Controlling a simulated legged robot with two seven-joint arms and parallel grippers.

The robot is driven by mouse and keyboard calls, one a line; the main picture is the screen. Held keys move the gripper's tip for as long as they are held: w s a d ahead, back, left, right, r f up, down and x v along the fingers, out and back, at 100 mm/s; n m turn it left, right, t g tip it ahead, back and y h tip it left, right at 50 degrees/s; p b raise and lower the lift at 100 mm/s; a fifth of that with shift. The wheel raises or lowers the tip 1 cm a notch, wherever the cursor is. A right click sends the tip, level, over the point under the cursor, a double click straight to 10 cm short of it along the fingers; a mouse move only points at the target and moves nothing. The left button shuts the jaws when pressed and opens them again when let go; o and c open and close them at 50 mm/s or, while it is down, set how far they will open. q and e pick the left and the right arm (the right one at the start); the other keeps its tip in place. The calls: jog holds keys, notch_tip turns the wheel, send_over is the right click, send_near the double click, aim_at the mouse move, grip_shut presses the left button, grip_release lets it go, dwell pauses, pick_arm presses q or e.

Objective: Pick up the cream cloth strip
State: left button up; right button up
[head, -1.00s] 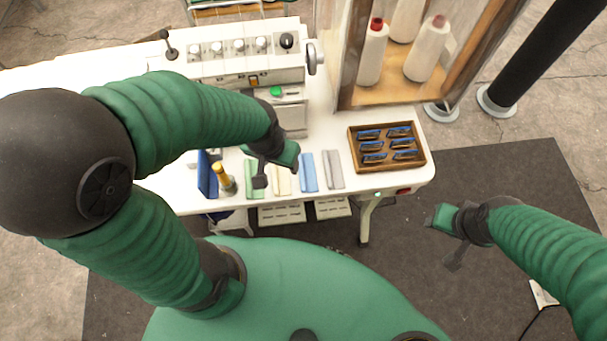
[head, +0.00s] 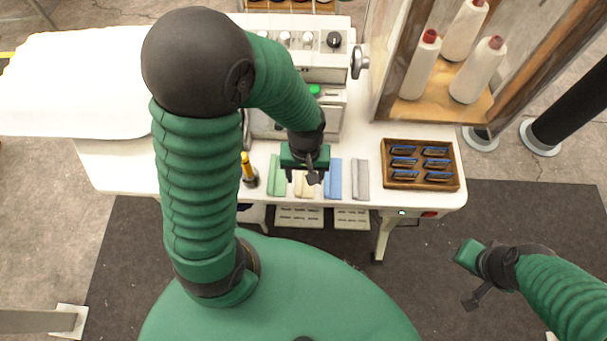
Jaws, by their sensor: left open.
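The cream cloth strip (head: 302,190) lies flat on the white table, between a green strip (head: 276,178) and a blue strip (head: 333,180). My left gripper (head: 305,176) is open and points down over the cream strip. It hides the strip's far part, and I cannot tell whether the fingers touch it. My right gripper (head: 468,276) hangs off the table at the lower right, over the dark mat, far from the strips. Its jaw state is unclear.
A grey strip (head: 360,180) lies right of the blue one. A wooden tray (head: 388,184) of dark blue items stands further right. A yellow-topped tool (head: 248,170) stands to the left. A sewing machine (head: 325,68) and a shelf (head: 450,108) with thread cones are behind.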

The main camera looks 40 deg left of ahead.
aim_at(305, 188)
pick_arm(q)
notch_tip(305, 188, down, 5)
jog(key=shift+w+f, duration=0.15)
jog(key=shift+f, duration=0.1)
jog(key=shift+r, duration=0.1)
jog(key=c, duration=1.1)
